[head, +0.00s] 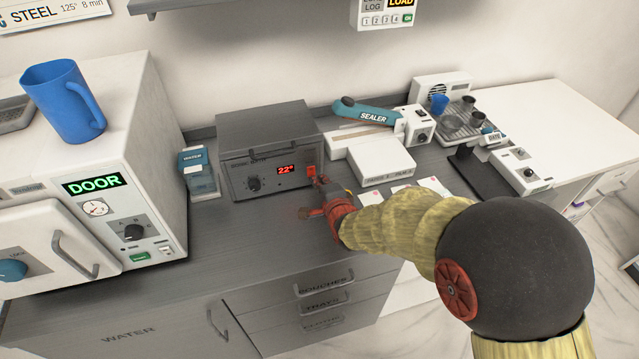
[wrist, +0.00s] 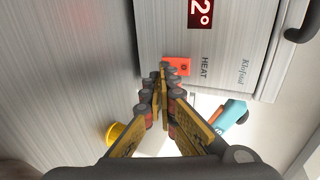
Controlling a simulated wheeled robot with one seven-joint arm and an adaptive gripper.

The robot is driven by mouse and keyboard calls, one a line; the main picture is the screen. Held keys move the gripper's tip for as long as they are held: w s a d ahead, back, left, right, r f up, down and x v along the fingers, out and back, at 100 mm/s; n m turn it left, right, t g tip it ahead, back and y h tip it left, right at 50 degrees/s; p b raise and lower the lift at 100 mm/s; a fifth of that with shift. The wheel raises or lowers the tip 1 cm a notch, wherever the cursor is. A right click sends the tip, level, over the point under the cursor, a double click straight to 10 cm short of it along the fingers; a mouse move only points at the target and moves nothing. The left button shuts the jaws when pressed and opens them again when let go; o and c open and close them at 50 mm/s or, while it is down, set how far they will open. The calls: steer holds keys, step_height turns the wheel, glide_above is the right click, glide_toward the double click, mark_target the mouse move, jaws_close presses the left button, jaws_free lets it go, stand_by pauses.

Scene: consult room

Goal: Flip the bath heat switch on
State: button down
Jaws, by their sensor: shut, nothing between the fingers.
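The bath (head: 268,150) is a grey metal box on the counter, with a dial and a red display reading 22° on its front. The red heat switch (head: 311,170) is at the right end of that front. In the wrist view the switch (wrist: 184,66) sits beside the word HEAT and appears lit red. My gripper (head: 318,184) is shut and empty, with its fingertips (wrist: 164,68) right at the switch. They overlap one edge of it in the wrist view; I cannot tell whether they touch. The switch's tilt is too small to read.
A white unit with a DOOR display (head: 92,184) and a blue jug (head: 65,101) on top stands left. A WATER box (head: 199,172) is beside the bath. The sealer (head: 372,113) stands right of it. The counter before the bath is clear.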

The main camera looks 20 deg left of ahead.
steer(key=shift+w+a+f+b, duration=0.2)
steer(key=shift+w+f+b, duration=0.2)
steer(key=shift+b, duration=0.35)
steer(key=shift+r, duration=0.35)
steer(key=shift+r+p, duration=0.4)
steer(key=shift+r, duration=0.2)
